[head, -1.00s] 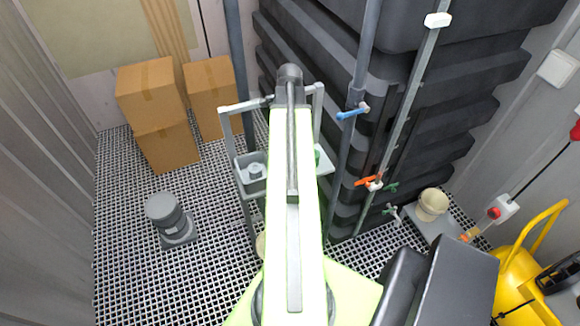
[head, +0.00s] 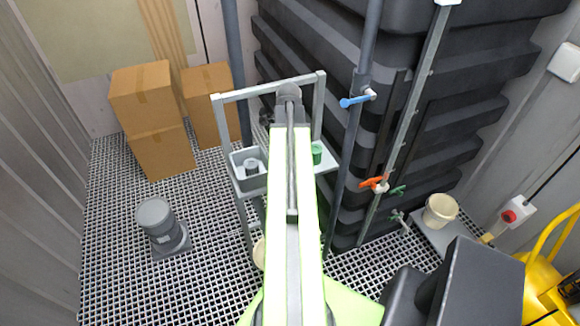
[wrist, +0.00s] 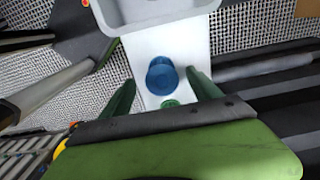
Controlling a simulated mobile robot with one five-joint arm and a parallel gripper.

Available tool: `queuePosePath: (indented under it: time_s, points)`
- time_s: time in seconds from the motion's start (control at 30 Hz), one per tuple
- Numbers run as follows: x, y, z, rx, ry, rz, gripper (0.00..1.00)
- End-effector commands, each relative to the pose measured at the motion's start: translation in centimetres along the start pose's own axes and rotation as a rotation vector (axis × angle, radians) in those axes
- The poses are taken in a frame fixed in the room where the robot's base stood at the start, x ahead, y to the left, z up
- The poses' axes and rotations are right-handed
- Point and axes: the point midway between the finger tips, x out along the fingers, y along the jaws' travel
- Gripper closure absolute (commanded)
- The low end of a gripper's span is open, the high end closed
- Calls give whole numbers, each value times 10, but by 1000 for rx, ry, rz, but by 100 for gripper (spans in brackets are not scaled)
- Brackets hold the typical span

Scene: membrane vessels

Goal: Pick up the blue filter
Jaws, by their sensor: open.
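The blue filter (wrist: 162,76) is a short round blue piece standing on a white shelf (wrist: 143,58) in the wrist view. My gripper (wrist: 160,77) is open, with one green finger on each side of the blue filter in the picture. Whether the fingers are down at its height I cannot tell. A green round piece (wrist: 170,103) is on the same shelf, nearer my gripper's palm. In the head view my arm hides the blue filter and the gripper. A green piece (head: 317,153) shows on the shelf right of my arm.
A grey tray (wrist: 150,22) adjoins the shelf. A grey frame (head: 240,96) rises around it. Pipes with a blue-handled valve (head: 357,99) and an orange-handled valve (head: 374,183) stand to the right, before a black tank (head: 470,85). Cardboard boxes (head: 140,95) and a grey canister (head: 160,222) are left.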

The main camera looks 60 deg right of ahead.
Motion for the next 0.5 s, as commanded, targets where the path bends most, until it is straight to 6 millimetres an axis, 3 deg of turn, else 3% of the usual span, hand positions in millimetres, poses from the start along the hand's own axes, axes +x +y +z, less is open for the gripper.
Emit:
queuePosePath:
  time_s: [0.27, 0.5]
  points:
    - [49, -2, -5, -1, 0, 0, 28]
    - [48, -2, -4, -1, 0, 0, 28]
